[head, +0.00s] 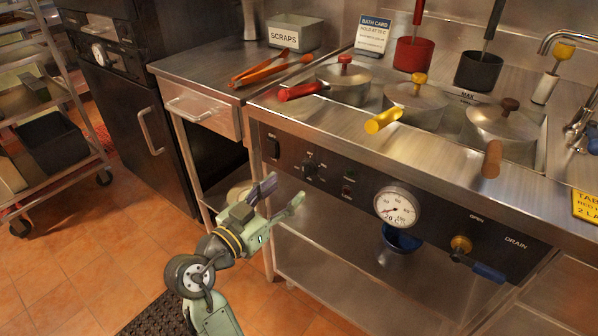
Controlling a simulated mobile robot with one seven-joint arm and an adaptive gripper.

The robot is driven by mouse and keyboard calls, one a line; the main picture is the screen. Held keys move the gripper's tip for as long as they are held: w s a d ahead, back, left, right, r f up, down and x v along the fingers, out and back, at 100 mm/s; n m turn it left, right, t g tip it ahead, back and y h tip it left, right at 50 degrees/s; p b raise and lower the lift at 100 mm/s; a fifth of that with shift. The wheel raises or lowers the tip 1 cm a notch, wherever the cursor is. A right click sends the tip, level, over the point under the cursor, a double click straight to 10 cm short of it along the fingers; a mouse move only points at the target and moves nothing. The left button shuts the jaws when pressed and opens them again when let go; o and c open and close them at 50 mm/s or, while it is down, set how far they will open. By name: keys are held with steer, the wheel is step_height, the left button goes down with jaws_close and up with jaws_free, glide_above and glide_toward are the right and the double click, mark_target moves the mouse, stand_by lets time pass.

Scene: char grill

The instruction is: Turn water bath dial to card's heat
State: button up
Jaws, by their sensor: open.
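The water bath's black front panel carries a small dark dial (310,166) left of a round white gauge (397,207). The dial's markings are too small to read. The bath card (372,36) is blue and white and stands upright at the back of the counter. It reads "BATH CARD" and "HOLD AT 75 C", though the number is small and not certain. My gripper (281,192) is open and empty in front of the panel, below and left of the dial. It appears apart from the panel.
Pots with red (344,82), yellow (415,100) and brown (503,122) handles sit in the bath, handles overhanging the front. A drain valve (461,246) projects from the panel at right. Orange tongs (270,70) lie by the scraps bin (294,32). A wheeled rack (45,120) stands left.

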mark_target(303, 174)
steer(key=p+x, duration=0.1)
steer(key=x, duration=0.6)
steer(key=shift+c, duration=0.5)
steer(key=shift+a, duration=0.1)
steer(key=c, duration=1)
steer(key=shift+c, duration=0.2)
